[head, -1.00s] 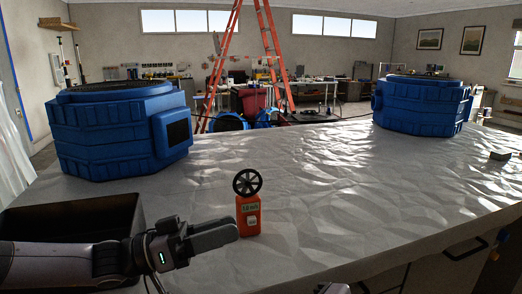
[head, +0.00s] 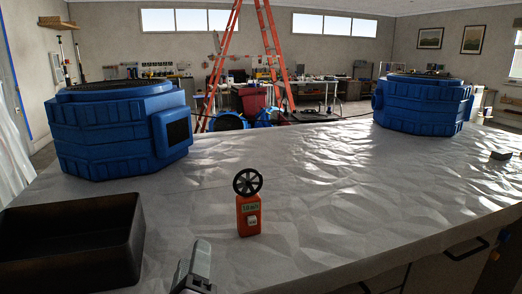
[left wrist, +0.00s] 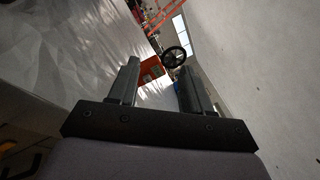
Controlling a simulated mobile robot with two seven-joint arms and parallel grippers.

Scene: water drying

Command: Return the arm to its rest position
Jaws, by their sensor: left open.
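My left gripper (head: 198,262) is at the bottom edge of the head view, in front of the covered table. In the left wrist view its two fingers (left wrist: 155,88) stand apart with nothing between them. An orange anemometer (head: 249,216) with a black fan wheel stands upright on the table, beyond the gripper and apart from it. Its orange body (left wrist: 152,70) and wheel also show past the fingertips in the left wrist view. My right gripper is in neither view.
A black open bin (head: 128,256) sits on the table (head: 330,200) at the left. Blue octagonal units stand at the back left (head: 100,135) and back right (head: 420,105). The table's middle is clear.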

